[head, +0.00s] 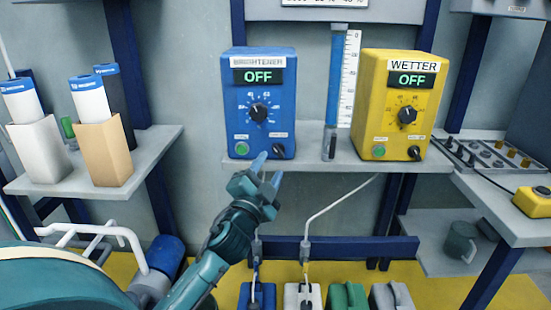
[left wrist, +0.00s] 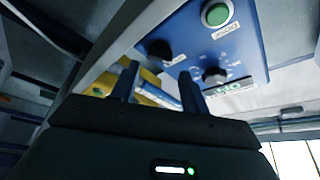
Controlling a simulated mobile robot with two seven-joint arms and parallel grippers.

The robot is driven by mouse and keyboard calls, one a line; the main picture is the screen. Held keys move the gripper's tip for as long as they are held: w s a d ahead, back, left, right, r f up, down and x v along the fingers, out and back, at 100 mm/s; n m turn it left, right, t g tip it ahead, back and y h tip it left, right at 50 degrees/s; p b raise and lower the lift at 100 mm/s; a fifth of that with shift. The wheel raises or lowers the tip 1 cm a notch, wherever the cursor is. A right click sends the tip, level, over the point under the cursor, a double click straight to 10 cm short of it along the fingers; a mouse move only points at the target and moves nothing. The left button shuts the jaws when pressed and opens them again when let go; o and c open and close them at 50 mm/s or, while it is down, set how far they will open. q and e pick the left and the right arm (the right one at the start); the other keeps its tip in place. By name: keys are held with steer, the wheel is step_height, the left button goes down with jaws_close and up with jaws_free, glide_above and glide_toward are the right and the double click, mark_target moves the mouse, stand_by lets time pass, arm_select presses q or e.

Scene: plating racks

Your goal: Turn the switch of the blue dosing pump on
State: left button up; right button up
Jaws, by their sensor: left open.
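The blue dosing pump (head: 270,80), labelled BRIGHTENER, stands on the shelf, and its display (head: 258,76) reads OFF. It also shows in the left wrist view (left wrist: 245,45). Its small black switch (head: 279,149) is at the lower right of the face and also shows in the left wrist view (left wrist: 160,49). A green button (head: 242,147) is at lower left and a large dial (head: 258,112) is above. My left gripper (head: 268,168) is open and empty, just below and in front of the switch, apparently apart from it. My right gripper is not in view.
A yellow pump (head: 376,80) labelled WETTER, also reading OFF, stands right of a blue tube and scale (head: 348,80). The shelf edge (head: 345,162) runs under the pumps. Rolls in boxes (head: 105,155) stand at left. Several coloured jugs (head: 347,297) are below.

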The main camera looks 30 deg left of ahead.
mark_target(278, 153)
arm_select(q)
steer(key=x, duration=0.5)
steer(key=c, duration=0.7)
